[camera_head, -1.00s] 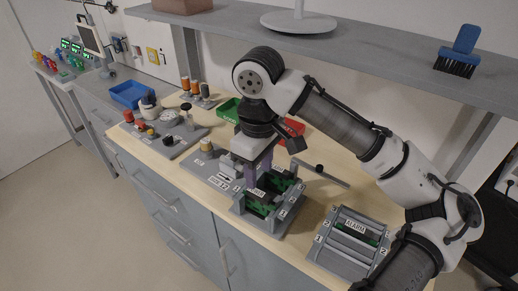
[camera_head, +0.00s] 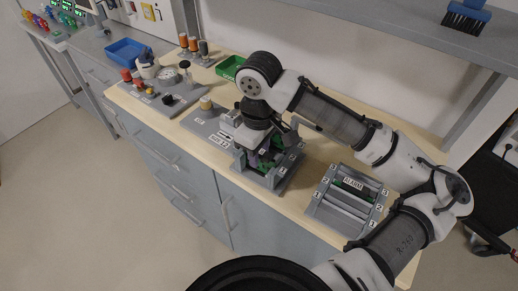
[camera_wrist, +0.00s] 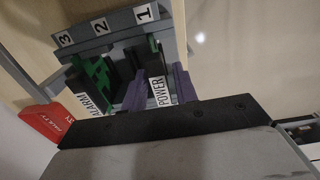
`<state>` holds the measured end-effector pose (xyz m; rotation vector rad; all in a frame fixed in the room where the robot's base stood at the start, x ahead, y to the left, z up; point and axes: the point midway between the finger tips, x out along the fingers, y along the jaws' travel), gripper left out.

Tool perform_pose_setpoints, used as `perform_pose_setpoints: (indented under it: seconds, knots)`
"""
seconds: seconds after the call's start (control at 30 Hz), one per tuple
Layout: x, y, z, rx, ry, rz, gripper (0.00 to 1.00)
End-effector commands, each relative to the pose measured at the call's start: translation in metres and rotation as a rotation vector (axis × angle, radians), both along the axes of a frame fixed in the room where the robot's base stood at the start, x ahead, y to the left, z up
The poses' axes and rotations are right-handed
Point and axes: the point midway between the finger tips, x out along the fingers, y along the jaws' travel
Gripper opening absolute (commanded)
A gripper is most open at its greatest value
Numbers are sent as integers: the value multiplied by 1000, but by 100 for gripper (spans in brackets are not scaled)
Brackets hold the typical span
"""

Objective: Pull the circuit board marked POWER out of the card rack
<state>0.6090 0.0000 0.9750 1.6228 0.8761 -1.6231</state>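The card rack (camera_wrist: 120,35) has slots marked 3, 2 and 1 in the wrist view. The POWER board (camera_wrist: 158,92) sits in the rack by slot 1, its white label facing my camera. A board marked ALARM (camera_wrist: 98,98) stands to its left, with green board showing. My gripper (camera_wrist: 157,84) is down at the POWER board, its purple fingers on either side of the label. Whether they press on it is unclear. In the head view my gripper (camera_head: 263,153) is low over the grey rack (camera_head: 262,178) and partly hides it.
A second rack (camera_head: 337,214) with numbered slots and an ALARM label stands to the right on the wooden bench. A red bin (camera_wrist: 55,123) shows in the wrist view. A green bin (camera_head: 230,67), a blue bin (camera_head: 124,50) and a grey control panel (camera_head: 170,95) are farther left.

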Motion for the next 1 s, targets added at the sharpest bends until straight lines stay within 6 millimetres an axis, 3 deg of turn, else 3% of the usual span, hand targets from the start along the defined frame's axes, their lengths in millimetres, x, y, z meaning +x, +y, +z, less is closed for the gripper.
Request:
perform_pose_setpoints:
  seconds: [0.03,0.2,0.23,0.27,0.4,0.77,1.0]
  knots:
    - [0,0,0,0,0,0,22]
    - [0,0,0,0,0,0,0]
    - [0,0,0,0,0,0,0]
    - [0,0,0,0,0,0,15]
    - [0,0,0,0,0,0,0]
    - [0,0,3,0,0,0,0]
    - [0,0,18,1,-1,0,0]
